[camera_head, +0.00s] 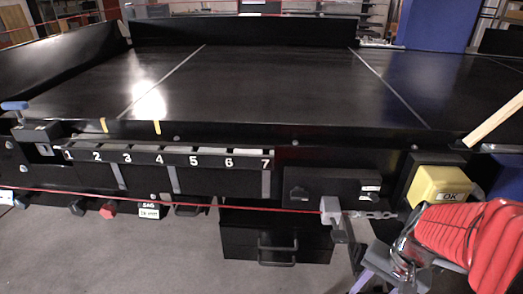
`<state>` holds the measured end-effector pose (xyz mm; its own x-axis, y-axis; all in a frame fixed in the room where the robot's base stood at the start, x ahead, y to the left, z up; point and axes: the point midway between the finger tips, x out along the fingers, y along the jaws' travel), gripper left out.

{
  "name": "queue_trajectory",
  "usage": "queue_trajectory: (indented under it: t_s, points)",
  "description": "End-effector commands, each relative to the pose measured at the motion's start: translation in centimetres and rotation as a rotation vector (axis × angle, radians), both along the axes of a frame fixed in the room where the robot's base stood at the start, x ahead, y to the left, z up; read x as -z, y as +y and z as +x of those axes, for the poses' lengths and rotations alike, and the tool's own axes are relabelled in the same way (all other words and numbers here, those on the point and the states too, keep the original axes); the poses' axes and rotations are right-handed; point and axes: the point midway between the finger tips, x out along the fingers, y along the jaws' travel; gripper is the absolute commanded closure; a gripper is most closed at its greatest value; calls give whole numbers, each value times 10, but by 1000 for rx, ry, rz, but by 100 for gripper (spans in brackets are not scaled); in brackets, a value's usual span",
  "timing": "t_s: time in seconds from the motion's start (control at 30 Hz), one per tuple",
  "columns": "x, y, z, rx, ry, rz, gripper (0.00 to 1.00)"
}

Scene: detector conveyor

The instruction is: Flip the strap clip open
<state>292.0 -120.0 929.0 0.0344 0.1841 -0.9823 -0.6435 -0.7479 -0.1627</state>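A grey clip-like part (332,211), which I take for the strap clip, sits on the front of the black conveyor at lower right. A thin red cord (200,203) runs to it from the left. A short metal chain (372,215) extends from its right side. Whether its lever is open or shut is too small to tell. My gripper (385,262) seems to be the grey and purple metal parts at the lower right, below and right of the clip and apart from it in the picture. Its fingertips are not clear, and I see nothing held.
The conveyor bed (250,85) is black and empty. A numbered strip (180,160) runs along its front. A yellow OK button box (440,185) and a red ribbed part (470,240) stand right. A black drawer (275,240) hangs below. A wooden stick (495,120) leans at far right.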

Motion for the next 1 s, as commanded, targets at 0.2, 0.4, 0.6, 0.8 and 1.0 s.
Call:
queue_trajectory:
  t_s: [0.2, 0.4, 0.6, 0.8, 1.0]
  points:
    - [-33, 13, 4, -160, -74, -124, 56]
    - [-62, 28, 6, -290, -151, -221, 56]
    - [-93, 48, 9, -410, -249, -303, 56]
    - [-125, 77, 9, -511, -367, -349, 56]
    - [-152, 107, 7, -600, -481, -365, 56]
